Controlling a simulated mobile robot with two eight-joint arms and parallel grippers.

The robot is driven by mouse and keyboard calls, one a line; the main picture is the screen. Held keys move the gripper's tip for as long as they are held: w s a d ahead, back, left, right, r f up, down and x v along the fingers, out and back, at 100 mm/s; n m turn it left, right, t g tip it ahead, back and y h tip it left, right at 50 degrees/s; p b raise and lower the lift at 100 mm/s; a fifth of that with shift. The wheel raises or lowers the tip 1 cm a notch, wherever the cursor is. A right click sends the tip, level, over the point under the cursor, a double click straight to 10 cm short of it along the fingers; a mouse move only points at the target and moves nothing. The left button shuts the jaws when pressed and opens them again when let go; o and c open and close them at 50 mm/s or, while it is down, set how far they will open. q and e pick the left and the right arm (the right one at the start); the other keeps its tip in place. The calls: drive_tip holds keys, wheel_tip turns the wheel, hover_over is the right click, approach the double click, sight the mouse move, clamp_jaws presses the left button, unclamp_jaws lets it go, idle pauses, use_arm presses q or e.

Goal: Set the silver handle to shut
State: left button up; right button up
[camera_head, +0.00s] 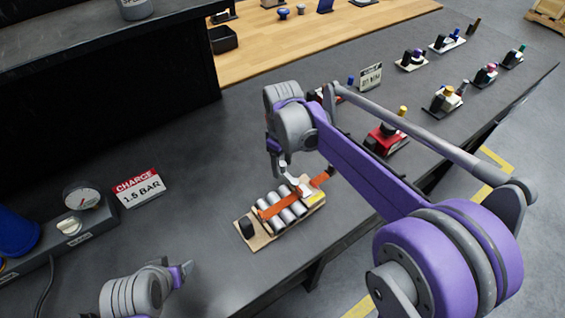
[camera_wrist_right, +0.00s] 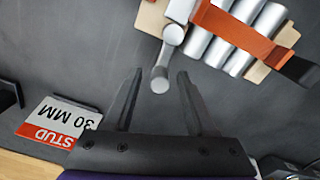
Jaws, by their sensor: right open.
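The silver handle (camera_wrist_right: 172,36) is a short lever with a round end, at the edge of a wooden-based device (camera_head: 262,240). The device carries several silver cylinders and an orange strap (camera_head: 270,211); in the right wrist view the strap (camera_wrist_right: 235,32) is at upper right. My right gripper (camera_head: 279,168) is above the device's far side. In the right wrist view its two fingers (camera_wrist_right: 160,75) are apart, with the handle's round end appearing between the tips; contact cannot be told. My left gripper (camera_head: 187,269) is at lower left, away from the device; its opening is unclear.
A "CHARGE 1.5 BAR" sign (camera_head: 138,187), a gauge (camera_head: 82,196) and a white knob (camera_head: 69,226) are at left. A red-based device (camera_head: 386,140) and several others stand at right. A "STUD 30 MM" sign (camera_wrist_right: 58,121) lies near my right gripper.

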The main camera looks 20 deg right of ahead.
clamp_jaws()
drive_tip(key=shift+d+m, duration=0.1)
drive_tip(key=shift+m, duration=0.2)
drive_tip(key=m, duration=0.1)
drive_tip(key=d+m, duration=0.1)
drive_tip(key=shift+w+m, duration=0.25)
drive_tip(key=shift+m, duration=0.05)
drive_tip(key=d+m, duration=0.1)
drive_tip(key=m, duration=0.2)
drive_tip(key=shift+d+m, duration=0.3)
drive_tip(key=shift+d, duration=0.05)
drive_tip(key=d+m, duration=0.1)
drive_tip(key=m, duration=0.1)
drive_tip(key=shift+s+m+b, duration=0.1)
drive_tip(key=shift+m+b, duration=0.2)
drive_tip(key=shift+s+d+m, duration=0.15)
drive_tip(key=shift+d+m, duration=0.2)
drive_tip(key=shift+m, duration=0.45)
drive_tip(key=shift+s+d+m, duration=0.15)
drive_tip(key=shift+d+m, duration=0.15)
drive_tip(key=shift+m, duration=0.5)
